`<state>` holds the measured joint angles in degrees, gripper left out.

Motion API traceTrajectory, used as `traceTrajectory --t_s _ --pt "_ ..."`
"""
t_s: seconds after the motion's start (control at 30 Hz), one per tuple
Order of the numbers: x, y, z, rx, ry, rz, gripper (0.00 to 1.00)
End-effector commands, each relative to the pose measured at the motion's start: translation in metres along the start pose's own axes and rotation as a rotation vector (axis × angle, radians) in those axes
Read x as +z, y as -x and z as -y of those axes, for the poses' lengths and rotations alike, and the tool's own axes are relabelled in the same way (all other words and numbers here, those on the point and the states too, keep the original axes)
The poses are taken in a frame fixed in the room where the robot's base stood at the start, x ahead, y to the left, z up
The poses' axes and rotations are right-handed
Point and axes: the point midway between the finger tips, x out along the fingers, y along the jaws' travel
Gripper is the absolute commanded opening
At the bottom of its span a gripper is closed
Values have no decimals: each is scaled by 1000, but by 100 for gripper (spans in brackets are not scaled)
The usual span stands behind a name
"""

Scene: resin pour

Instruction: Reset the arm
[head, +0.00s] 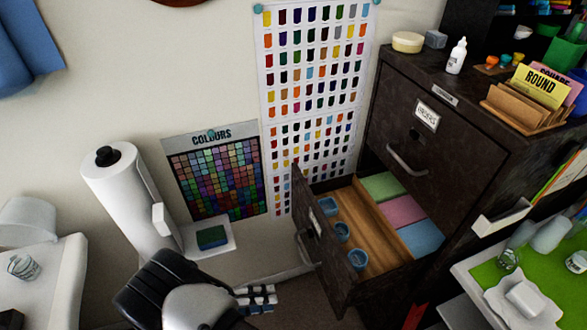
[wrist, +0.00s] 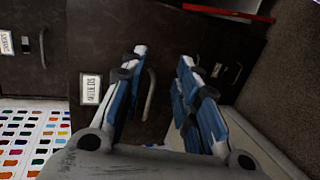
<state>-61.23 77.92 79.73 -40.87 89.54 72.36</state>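My gripper (head: 257,298) is low in the middle of the head view, in front of and to the left of the open drawer. In the wrist view, my gripper (wrist: 160,72) has its two blue-padded fingers apart, with nothing held between them. The dark cabinet (head: 430,150) stands to the right in the head view, and its labelled fronts (wrist: 110,40) show behind the fingers in the wrist view. Its lower drawer (head: 307,222) is pulled out. I cannot tell how far the fingers are from the cabinet.
The drawer holds several small blue cups (head: 343,231) and green, pink (head: 403,210) and blue blocks. A white roll-like column (head: 130,190) and a small shelf with a sponge (head: 211,238) stand left. A white table (head: 45,280) is far left; a green-topped work table (head: 555,262) is right.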

Motion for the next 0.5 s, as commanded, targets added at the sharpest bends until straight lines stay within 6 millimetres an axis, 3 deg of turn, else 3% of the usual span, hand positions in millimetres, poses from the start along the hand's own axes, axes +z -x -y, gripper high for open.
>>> traceTrajectory --t_s 0.27,0.5 --pt "-15 0 -66 -175 17 123 29" --pt "-16 -14 -161 -447 14 237 29"
